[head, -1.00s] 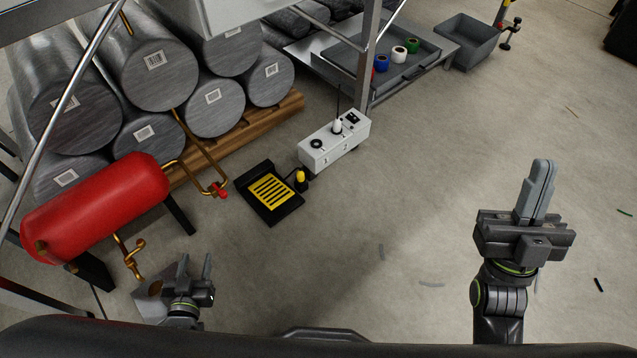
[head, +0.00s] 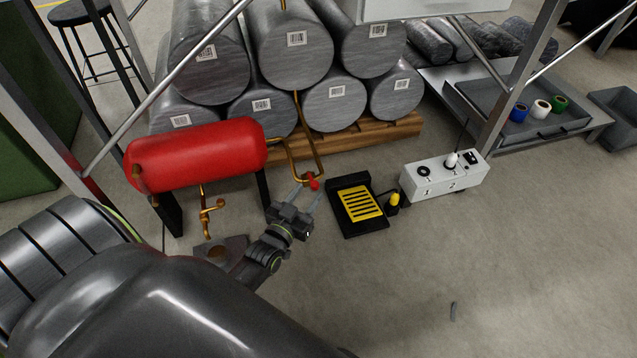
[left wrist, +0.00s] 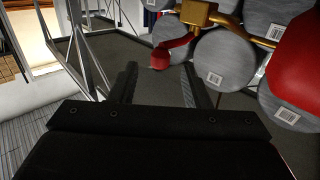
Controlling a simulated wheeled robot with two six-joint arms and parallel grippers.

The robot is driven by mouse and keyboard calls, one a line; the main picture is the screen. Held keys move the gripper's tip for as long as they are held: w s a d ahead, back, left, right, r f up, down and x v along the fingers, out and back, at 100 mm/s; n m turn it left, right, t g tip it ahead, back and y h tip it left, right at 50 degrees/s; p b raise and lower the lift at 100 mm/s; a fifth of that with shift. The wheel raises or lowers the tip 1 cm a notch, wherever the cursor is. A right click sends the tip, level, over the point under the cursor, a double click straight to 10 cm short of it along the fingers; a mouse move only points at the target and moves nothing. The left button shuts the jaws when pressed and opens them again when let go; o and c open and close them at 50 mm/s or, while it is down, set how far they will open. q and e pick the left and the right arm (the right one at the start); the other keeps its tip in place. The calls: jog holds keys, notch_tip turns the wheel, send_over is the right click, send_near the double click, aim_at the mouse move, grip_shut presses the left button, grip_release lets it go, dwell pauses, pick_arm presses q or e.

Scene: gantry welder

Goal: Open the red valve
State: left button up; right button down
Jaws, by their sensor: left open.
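The red valve (head: 313,183) is a small red handle on the brass pipe (head: 319,150) beside the red tank (head: 197,153). In the left wrist view the red valve handle (left wrist: 172,50) hangs from a brass fitting (left wrist: 199,13), just beyond the fingertips and roughly between them. My left gripper (head: 307,192) is open and empty, its fingers pointing toward the valve. Its two spread fingers also show in the left wrist view (left wrist: 159,72). I cannot tell whether a finger touches the handle. My right gripper is out of view.
Barcoded metal cylinders (head: 290,45) lie stacked on a wooden pallet (head: 372,132) behind the valve. A black and yellow pedal (head: 360,205) and a white control box (head: 445,177) are to the right. A second brass tap (head: 205,212) hangs under the tank.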

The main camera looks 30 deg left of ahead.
aim_at(313, 188)
pick_arm(q)
jog(key=w, duration=0.4)
jog(key=w+b, duration=0.1)
jog(key=w, duration=0.1)
jog(key=shift+w+a, duration=0.3)
grip_shut()
